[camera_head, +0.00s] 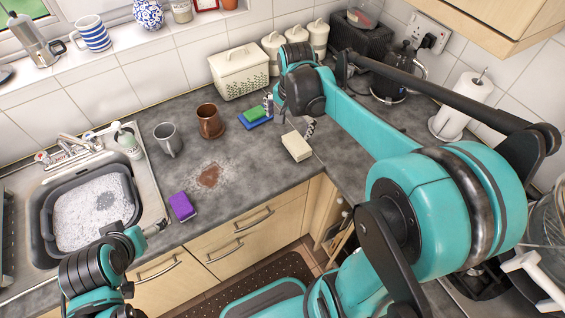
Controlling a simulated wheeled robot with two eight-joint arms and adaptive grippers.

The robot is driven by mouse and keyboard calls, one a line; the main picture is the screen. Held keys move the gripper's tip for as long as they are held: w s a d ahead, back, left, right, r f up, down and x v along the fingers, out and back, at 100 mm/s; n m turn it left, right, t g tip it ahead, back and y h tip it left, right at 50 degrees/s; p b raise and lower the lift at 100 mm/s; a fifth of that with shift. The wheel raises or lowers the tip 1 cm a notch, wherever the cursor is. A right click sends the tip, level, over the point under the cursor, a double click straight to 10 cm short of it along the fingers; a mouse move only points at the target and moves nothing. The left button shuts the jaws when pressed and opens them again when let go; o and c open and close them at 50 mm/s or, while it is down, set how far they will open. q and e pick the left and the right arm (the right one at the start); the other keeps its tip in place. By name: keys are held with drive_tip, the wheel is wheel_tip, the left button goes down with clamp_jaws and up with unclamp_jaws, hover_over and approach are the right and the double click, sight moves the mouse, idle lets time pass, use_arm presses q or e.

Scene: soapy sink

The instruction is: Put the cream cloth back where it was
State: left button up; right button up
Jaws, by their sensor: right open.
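The cream cloth (297,146) lies on the grey counter as a small folded block, near the counter's front edge and right of the brown mug. My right gripper (289,118) is open and empty, pointing down just behind the cloth. One finger is close to the cloth's right side; I cannot tell whether it touches. The other finger is beside a green sponge (255,114) that lies on a blue cloth (245,123). My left gripper (158,228) is low at the left, by the sink's front right corner; its jaws are too small to judge.
A brown stain (210,177) marks the counter, with a purple sponge (182,207) at the front edge. A grey mug (168,140) and a brown mug (209,121) stand behind. The sink (152,190) holds a grey basin (47,225) of suds. A cream bread bin (240,75) stands at the wall.

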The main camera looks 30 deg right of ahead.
drive_tip(key=s+a+n+t, duration=0.5)
drive_tip(key=s+a+n, duration=0.4)
drive_tip(key=s+n, duration=0.3)
drive_tip(key=shift+s+a+f, duration=0.15)
drive_tip(key=shift+s+a, duration=0.05)
drive_tip(key=shift+s, duration=0.85)
drive_tip(key=shift+f, duration=0.1)
wheel_tip(320, 180, down, 7)
drive_tip(key=b, duration=0.7)
